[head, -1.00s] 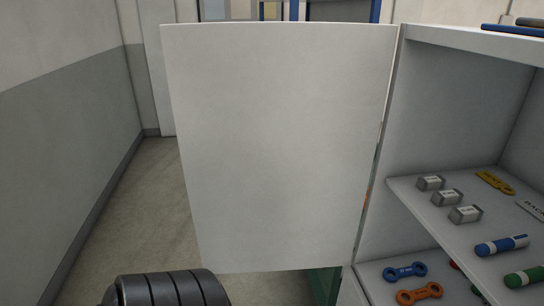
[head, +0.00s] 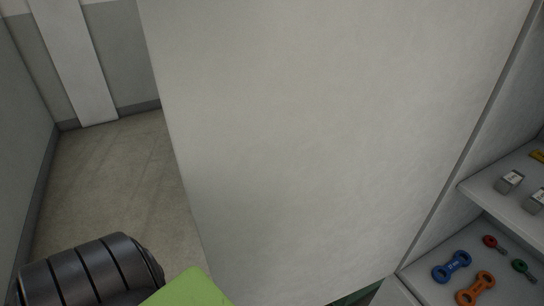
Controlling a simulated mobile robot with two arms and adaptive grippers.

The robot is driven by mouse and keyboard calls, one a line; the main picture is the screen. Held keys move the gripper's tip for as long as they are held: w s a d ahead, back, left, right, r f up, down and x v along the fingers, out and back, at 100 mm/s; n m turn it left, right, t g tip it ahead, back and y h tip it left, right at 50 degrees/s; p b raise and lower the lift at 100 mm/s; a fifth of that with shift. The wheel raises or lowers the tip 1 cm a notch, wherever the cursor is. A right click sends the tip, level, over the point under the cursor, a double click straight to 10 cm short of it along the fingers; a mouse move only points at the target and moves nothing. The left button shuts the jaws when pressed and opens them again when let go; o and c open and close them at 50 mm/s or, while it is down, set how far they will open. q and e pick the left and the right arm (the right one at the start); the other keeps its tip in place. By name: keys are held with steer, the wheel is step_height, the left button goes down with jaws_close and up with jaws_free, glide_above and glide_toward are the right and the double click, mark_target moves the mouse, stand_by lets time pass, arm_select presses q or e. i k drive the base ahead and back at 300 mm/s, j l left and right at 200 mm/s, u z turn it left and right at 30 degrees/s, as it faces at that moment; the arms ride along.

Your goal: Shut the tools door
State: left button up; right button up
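The tools door (head: 310,140) is a plain light-grey panel. It stands open, hinged at the cabinet's left side, and fills the middle of the head view. Its top edge is out of view. The cabinet (head: 425,215) is open at the right, with its shelves exposed. A dark ribbed part of my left arm (head: 95,270) is at the bottom left, to the left of the door's free edge. Neither gripper's fingers are in view.
The cabinet's shelves hold small grey blocks (head: 509,181), a blue wrench-like tool (head: 451,266) and an orange one (head: 475,289). A light-green surface (head: 190,289) shows at the bottom edge. Bare floor (head: 110,190) lies left of the door, with a wall beyond.

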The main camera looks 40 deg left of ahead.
mark_target(314, 142)
steer(key=j+z, duration=0.15)
steer(key=j, duration=0.3)
steer(key=j+z, duration=0.15)
steer(key=j, duration=0.3)
steer(key=k+j+z, duration=0.15)
steer(key=j, duration=0.3)
steer(key=j+z, duration=0.15)
steer(key=j, duration=0.3)
steer(key=k+j+z, duration=0.15)
steer(key=j, duration=0.3)
steer(key=z, duration=0.4)
